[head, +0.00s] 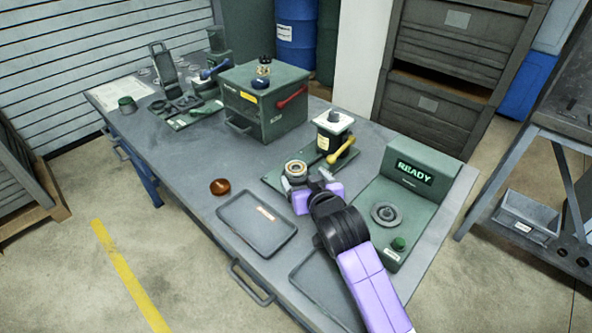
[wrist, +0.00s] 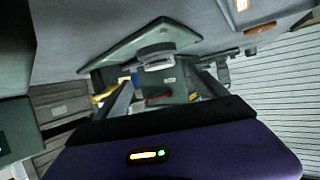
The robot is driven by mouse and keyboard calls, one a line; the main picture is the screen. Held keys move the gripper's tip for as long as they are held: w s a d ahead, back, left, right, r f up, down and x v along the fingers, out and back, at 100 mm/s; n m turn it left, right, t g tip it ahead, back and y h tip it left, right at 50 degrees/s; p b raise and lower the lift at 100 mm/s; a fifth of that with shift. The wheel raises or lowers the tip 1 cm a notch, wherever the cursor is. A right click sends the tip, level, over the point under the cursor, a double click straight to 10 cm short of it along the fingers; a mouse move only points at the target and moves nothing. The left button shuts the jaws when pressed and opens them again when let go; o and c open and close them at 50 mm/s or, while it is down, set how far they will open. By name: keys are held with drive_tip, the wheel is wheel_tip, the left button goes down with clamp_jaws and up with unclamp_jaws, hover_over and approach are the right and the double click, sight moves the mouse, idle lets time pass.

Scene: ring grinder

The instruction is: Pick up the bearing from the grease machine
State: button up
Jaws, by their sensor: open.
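The machine has a dark head with a white cap and a yellow lever. My gripper (head: 306,179) is open and empty, its fingers reaching toward the near side of the bearing. In the wrist view, which looks upside down, the bearing (wrist: 158,66) shows as a pale ring on its seat, beyond and between the spread fingers (wrist: 166,90). I cannot tell whether either finger touches it.
A green machine with a READY display (head: 414,172) stands right. A green box with a red lever (head: 262,102) stands behind.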

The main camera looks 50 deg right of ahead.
sight(296, 167)
drive_tip(key=p+x, duration=0.1)
drive_tip(key=x, duration=0.6)
drive_tip(key=shift+w+d, duration=0.15)
drive_tip(key=c, duration=1.7)
